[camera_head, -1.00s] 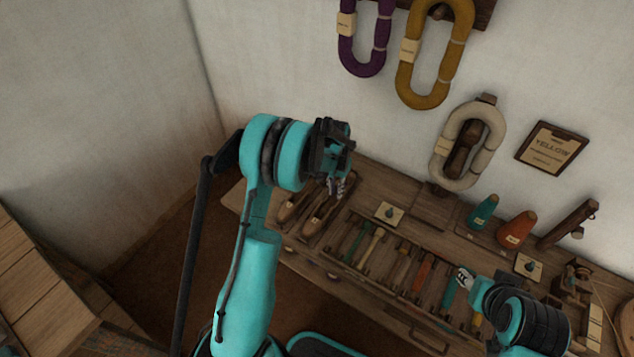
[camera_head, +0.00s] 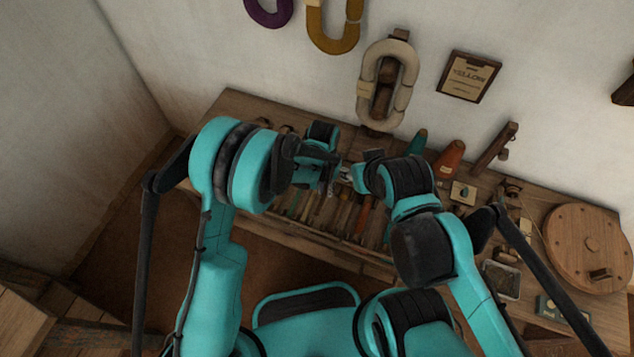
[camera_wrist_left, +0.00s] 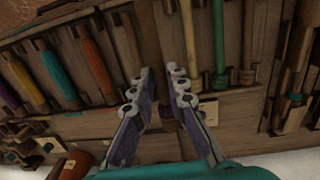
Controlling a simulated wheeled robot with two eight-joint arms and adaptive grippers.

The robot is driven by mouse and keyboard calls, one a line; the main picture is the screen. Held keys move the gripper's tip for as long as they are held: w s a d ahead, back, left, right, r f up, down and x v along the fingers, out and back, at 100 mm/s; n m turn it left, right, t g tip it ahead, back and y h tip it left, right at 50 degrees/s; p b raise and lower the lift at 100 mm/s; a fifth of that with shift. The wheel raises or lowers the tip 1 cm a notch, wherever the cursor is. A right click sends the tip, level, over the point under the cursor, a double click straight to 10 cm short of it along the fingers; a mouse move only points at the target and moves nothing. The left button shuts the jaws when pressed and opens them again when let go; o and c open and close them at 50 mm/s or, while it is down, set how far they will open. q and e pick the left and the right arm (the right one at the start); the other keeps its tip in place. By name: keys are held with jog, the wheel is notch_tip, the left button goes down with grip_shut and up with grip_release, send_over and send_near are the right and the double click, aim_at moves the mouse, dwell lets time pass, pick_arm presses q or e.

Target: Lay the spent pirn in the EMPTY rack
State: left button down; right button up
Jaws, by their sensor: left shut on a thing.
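My left gripper (camera_head: 330,178) is over the bench's pirn racks. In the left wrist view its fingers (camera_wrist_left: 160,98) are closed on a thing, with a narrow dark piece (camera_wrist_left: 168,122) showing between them. I take it for the spent pirn, but its shape is mostly hidden. Below, a rack (camera_wrist_left: 236,106) holds slender green and yellow pirns (camera_wrist_left: 219,45) on the right. Fuller orange and teal pirns (camera_wrist_left: 58,77) lie in compartments on the left. I cannot read which rack is marked EMPTY. My right gripper (camera_head: 347,173) is close beside the left; its jaws are unclear.
Orange (camera_head: 449,158) and teal cones (camera_head: 417,142) stand at the back of the bench. A round wooden disc (camera_head: 585,245) lies at the right end, near a small tray (camera_head: 502,281). Yarn hanks (camera_head: 386,82) hang on the wall behind. Both arms crowd the space over the racks.

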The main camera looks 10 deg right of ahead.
pick_arm(q)
jog(key=shift+f+b, duration=3.1)
jog(key=shift+f, duration=1.3)
jog(key=c, duration=1.1)
grip_release()
jog(key=shift+r+p, duration=2.35)
jog(key=shift+r, duration=1.75)
